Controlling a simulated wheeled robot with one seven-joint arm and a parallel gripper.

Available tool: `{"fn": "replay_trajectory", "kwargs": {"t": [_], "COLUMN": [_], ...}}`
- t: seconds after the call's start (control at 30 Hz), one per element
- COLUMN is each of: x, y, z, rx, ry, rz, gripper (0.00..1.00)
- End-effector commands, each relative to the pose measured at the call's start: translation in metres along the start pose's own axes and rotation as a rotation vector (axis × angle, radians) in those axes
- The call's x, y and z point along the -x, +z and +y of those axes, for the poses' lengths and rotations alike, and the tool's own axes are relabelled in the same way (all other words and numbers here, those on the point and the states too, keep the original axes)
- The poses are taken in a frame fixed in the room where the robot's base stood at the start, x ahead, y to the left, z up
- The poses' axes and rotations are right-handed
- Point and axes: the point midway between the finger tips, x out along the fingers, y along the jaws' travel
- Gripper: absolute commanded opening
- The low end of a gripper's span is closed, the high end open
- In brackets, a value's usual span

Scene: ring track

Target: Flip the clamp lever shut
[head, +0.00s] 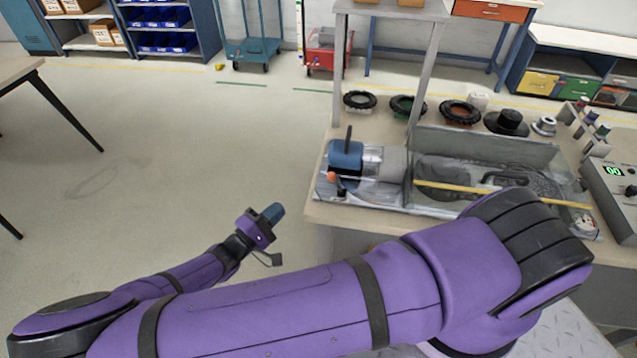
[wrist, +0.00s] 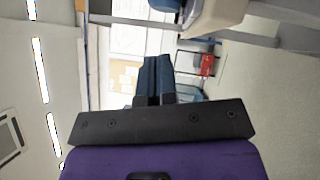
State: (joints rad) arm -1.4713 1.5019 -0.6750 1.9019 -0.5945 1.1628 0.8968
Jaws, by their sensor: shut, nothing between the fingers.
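A machine with a blue housing (head: 345,153) sits at the left end of the bench in the head view. A black lever (head: 349,138) stands upright on top of it. A second, short dark lever with an orange knob (head: 332,176) is at its lower left front. I cannot tell which of the two is the clamp lever. My gripper (head: 274,212) is in front and to the left of the bench, apart from both levers. Its blue fingers (wrist: 158,76) are together and empty in the wrist view. Neither lever can be made out in the wrist view.
A clear-walled tray (head: 440,205) with a belt-like track and a yellow strip lies right of the machine. Several black rings (head: 460,112) lie behind. A grey post (head: 425,75) rises from the bench (head: 322,212). The floor left of the bench is open.

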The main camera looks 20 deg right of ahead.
Motion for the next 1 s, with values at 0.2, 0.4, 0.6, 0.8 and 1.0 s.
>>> {"fn": "replay_trajectory", "kwargs": {"t": [0.2,0.4,0.6,0.8,1.0], "x": [-0.003,-0.026,-0.063,-0.100,-0.119], "y": [0.000,0.001,0.001,0.001,0.019], "z": [0.000,0.000,0.000,0.000,0.000], "rx": [0.000,0.001,0.002,0.000,0.002], "ry": [-0.001,0.000,0.000,0.000,0.000], "rz": [-0.001,-0.003,-0.004,-0.004,-0.002], "gripper": [0.00,0.00,0.00,0.00,0.00]}}
